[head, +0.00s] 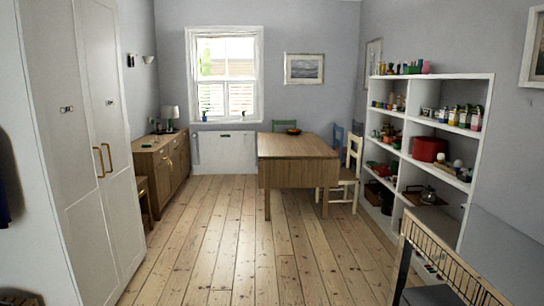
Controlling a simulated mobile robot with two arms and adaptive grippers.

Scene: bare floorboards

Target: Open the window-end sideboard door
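A wooden sideboard (163,168) stands along the left wall in the head view, beyond the tall white cupboard. Its window end is the far end, near the radiator. Its front faces right and is seen at a steep slant, with small dark handles. Its doors look shut, though the far door (185,152) is small and hard to make out. A lamp (170,114) and small items stand on its top. Neither of my grippers shows in this view.
A white cupboard (88,130) stands at the near left. A wooden table (296,147) with chairs stands right of centre at the back. White shelves (447,184) line the right wall. Bare floorboards (222,225) run clear between the cupboard and the table.

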